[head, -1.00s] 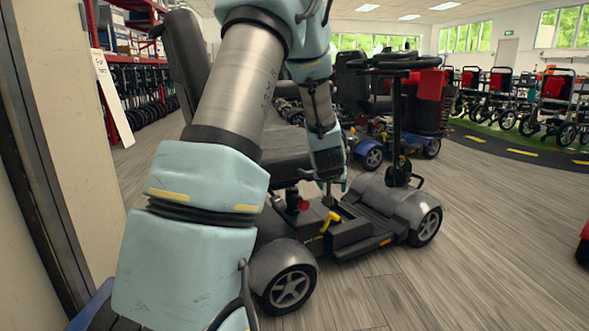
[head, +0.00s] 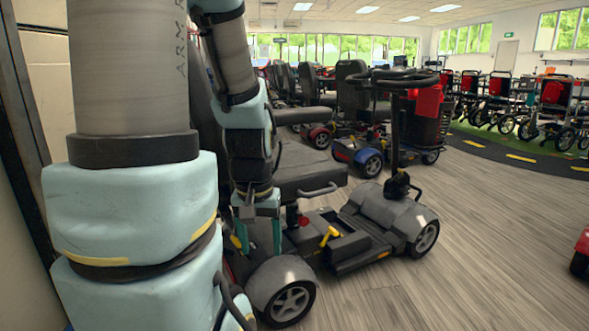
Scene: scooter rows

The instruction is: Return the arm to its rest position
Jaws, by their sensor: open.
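My arm fills the left of the head view, with its large pale-blue and grey links close to the camera. My gripper (head: 258,240) points down, its two teal fingers apart and nothing seen between them. It is in front of or above the rear of a grey mobility scooter (head: 380,215), left of the yellow lever (head: 329,236) and close to the black seat (head: 307,172). Whether a finger touches the scooter cannot be told. My arm hides part of the seat and the scooter's left side.
Blue (head: 358,157) and red (head: 320,137) scooters stand behind. Wheelchairs (head: 553,105) line the right back. A wall with a dark post (head: 22,130) is close on the left. Part of a red vehicle (head: 581,250) shows at the right edge. The wooden floor (head: 480,235) at right is clear.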

